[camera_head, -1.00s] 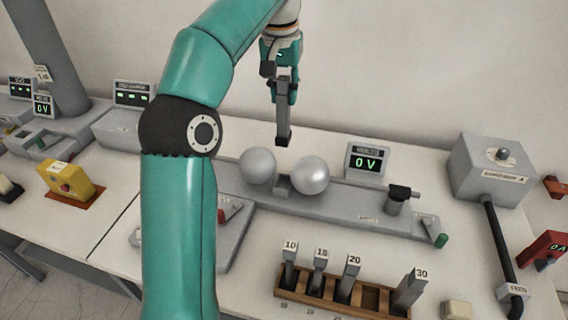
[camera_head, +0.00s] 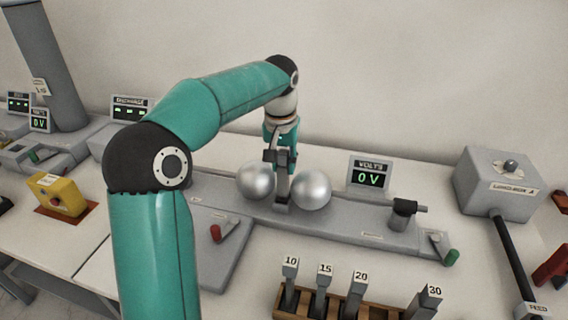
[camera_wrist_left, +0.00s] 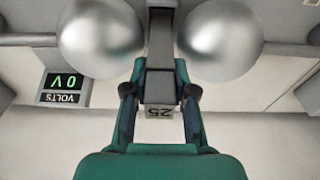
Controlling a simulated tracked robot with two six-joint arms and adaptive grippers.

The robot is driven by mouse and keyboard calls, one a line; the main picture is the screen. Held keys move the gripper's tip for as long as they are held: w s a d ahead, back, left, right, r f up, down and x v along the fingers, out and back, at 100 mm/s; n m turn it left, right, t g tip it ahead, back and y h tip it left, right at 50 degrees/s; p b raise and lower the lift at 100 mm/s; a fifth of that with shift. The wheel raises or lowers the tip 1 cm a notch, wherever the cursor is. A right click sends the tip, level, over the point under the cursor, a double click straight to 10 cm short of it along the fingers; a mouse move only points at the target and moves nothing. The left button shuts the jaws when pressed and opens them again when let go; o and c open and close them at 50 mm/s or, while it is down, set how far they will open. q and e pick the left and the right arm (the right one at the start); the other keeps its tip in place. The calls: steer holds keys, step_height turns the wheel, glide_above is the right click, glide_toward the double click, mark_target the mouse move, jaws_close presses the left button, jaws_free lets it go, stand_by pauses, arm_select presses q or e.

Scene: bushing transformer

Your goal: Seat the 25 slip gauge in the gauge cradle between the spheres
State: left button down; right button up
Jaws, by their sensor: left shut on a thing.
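The 25 slip gauge (camera_wrist_left: 160,88) is a grey bar with "25" on its end. My left gripper (camera_wrist_left: 160,92) is shut on it near that end. In the head view the gauge (camera_head: 282,185) hangs upright below my left gripper (camera_head: 282,160), between the left sphere (camera_head: 256,181) and the right sphere (camera_head: 311,189). The spheres also show in the wrist view, left (camera_wrist_left: 101,38) and right (camera_wrist_left: 220,40). The gauge's lower end is at the gauge cradle (camera_head: 282,207) between the spheres. I cannot tell whether it touches the bottom. My right gripper is not in view.
A wooden rack (camera_head: 345,309) holds the 10, 15, 20 and 30 gauges in front. A VOLTS display (camera_head: 369,175) reading 0 V stands behind the right sphere. A red-knobbed lever (camera_head: 217,232) is front left, and a grey box (camera_head: 503,184) is at right.

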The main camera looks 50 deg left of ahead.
arm_select(q)
steer(key=c, duration=1.4)
jaws_free()
steer(key=shift+f, duration=0.1)
steer(key=o, duration=0.4)
steer(key=shift+o, duration=0.2)
step_height(320, 180, up, 12)
steer(key=s+d+p, duration=0.1)
steer(key=p, duration=0.1)
steer(key=shift+s, duration=0.25)
